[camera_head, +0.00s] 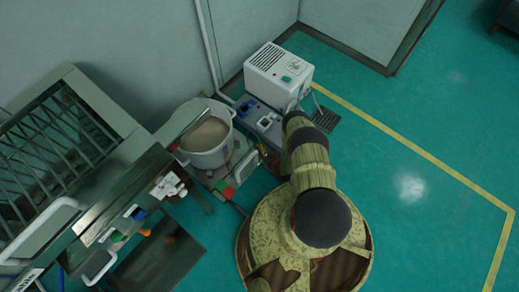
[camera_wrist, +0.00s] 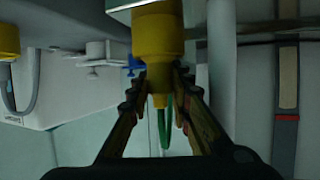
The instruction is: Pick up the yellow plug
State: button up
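A yellow plug (camera_wrist: 158,35) with a narrower lower end and a green cable hangs at the top centre of the wrist view, under a pale surface. My gripper (camera_wrist: 160,84) has its two fingertips close in on either side of the narrow lower end and looks shut on it. The plug's top end meets the edge of the pale surface; whether it is seated there cannot be told. In the head view my arm hides the gripper and the plug.
A second yellow part (camera_wrist: 8,42) with a grey cable is at the left of the wrist view. In the head view, a white machine (camera_head: 279,72) and a pale pot (camera_head: 207,158) stand near my arm. Green floor (camera_head: 400,150) is clear on the right.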

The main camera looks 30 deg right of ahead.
grip_shut()
